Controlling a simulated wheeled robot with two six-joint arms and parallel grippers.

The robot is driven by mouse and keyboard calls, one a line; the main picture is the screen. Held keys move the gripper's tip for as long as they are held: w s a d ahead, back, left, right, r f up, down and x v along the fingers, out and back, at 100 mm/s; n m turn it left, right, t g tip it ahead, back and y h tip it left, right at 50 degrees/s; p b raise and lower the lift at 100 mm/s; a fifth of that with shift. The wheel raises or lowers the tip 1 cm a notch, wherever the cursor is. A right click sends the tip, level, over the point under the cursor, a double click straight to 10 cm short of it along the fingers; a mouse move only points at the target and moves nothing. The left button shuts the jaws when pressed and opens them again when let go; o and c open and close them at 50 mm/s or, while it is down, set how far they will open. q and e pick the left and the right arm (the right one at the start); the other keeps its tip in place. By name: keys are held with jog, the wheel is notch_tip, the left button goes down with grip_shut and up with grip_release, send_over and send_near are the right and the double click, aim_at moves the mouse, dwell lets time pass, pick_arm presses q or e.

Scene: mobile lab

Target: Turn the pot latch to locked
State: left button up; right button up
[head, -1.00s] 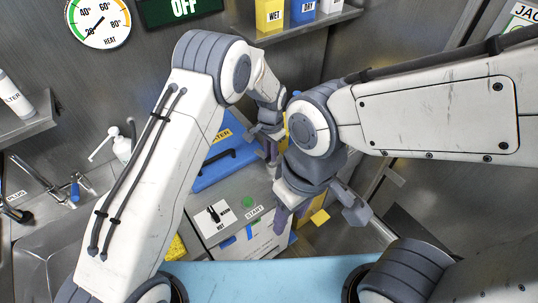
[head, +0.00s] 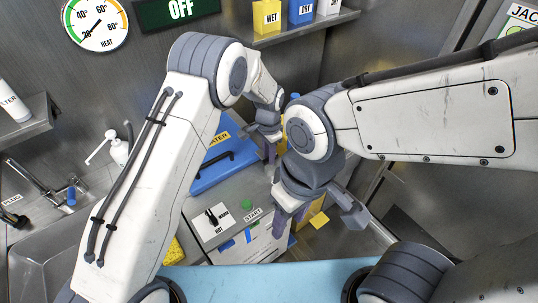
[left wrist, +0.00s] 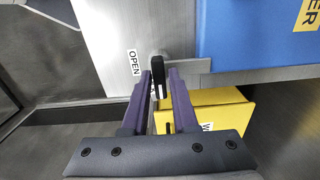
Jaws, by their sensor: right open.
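The latch (left wrist: 158,78) is a short black handle on a metal mount, beside an OPEN label (left wrist: 135,62) on a grey metal surface in the left wrist view. In the head view my left gripper (head: 268,148) is partly covered by my right arm, and the latch cannot be made out. My right gripper (head: 322,212) is open and empty, lower and nearer in the head view. No locked label is visible.
A blue case with a WATER label (head: 207,175) lies behind the left arm and shows in the left wrist view (left wrist: 240,35). A yellow box (left wrist: 215,110) sits below the latch. A sink (head: 45,260) is at left.

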pick_arm(q)
jog(key=shift+o, duration=0.9)
notch_tip(320, 180, up, 10)
jog(key=b, duration=0.2)
jog(key=shift+r, duration=0.25)
